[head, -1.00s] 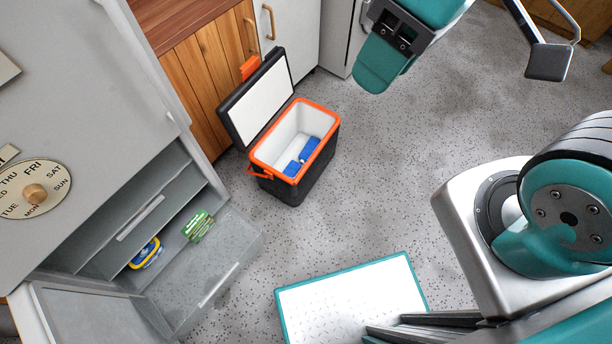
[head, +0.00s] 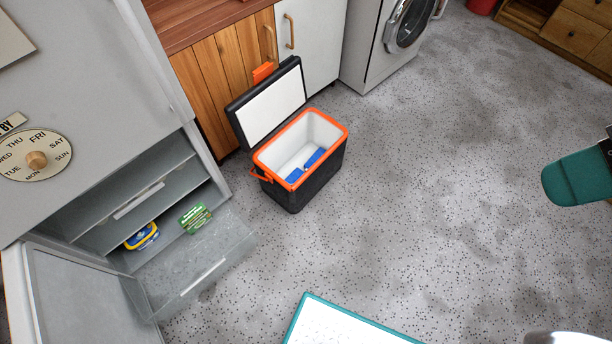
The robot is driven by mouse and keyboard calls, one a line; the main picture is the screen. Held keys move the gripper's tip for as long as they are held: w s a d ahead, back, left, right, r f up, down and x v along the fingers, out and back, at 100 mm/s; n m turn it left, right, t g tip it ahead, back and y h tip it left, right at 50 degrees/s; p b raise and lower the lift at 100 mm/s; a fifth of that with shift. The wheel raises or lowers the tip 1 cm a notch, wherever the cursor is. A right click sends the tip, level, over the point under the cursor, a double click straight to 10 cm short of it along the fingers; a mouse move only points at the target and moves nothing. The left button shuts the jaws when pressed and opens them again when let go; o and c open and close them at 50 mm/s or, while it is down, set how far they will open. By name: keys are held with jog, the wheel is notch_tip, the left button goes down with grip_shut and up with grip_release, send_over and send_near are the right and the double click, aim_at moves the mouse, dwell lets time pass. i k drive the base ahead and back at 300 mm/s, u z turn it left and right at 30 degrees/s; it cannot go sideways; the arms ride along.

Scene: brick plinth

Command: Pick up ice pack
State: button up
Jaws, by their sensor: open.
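Two blue ice packs lie at the bottom of the open cooler (head: 325,172), one (head: 315,157) farther back and one (head: 294,175) near the front left wall. The cooler's front rim partly hides them. The cooler is dark with an orange rim and white inside, and its lid (head: 270,108) is tipped up at the back. My gripper (head: 577,178) shows only in part at the right edge, as a teal finger over bare floor. It is open, well to the right of the cooler and apart from it; the rest is out of frame.
A grey fridge with an open bottom drawer (head: 205,262) stands at the left, holding a yellow-blue tub (head: 142,236) and a green pack (head: 195,217). Wooden cabinets (head: 205,90) and a washing machine (head: 375,45) stand behind. The speckled floor right of the cooler is clear.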

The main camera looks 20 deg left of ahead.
aim_at(293, 176)
jog(key=z, duration=0.1)
jog(key=i, duration=0.8)
jog(key=u, duration=0.8)
jog(key=i, duration=0.75)
jog(key=u, duration=0.8)
